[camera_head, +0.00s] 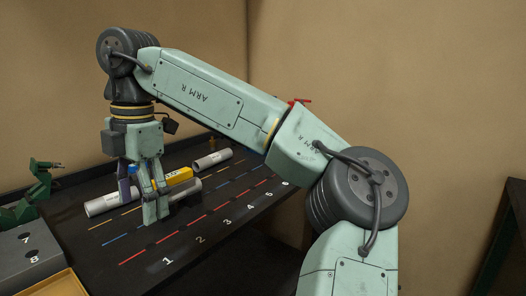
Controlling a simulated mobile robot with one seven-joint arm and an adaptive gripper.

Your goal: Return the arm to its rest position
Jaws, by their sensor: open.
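My arm reaches from the lower right, up across the view, and bends down at the left over a dark table (215,232). My gripper (150,205) points down at the table's left part, with its fingers apart. The gripper is close to a yellow block (178,175) and a white cylinder (103,204); I cannot tell whether it touches either one. Another white cylinder (212,160) lies behind and to the right. A grey piece (187,197) beside the fingers is partly hidden.
The table has red, blue and yellow lines and the numbers 1 to 6. A grey box (30,255) marked 7 and 8 and a green device (38,190) stand at the left. A red item (299,101) shows behind my arm. The table's front right part is clear.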

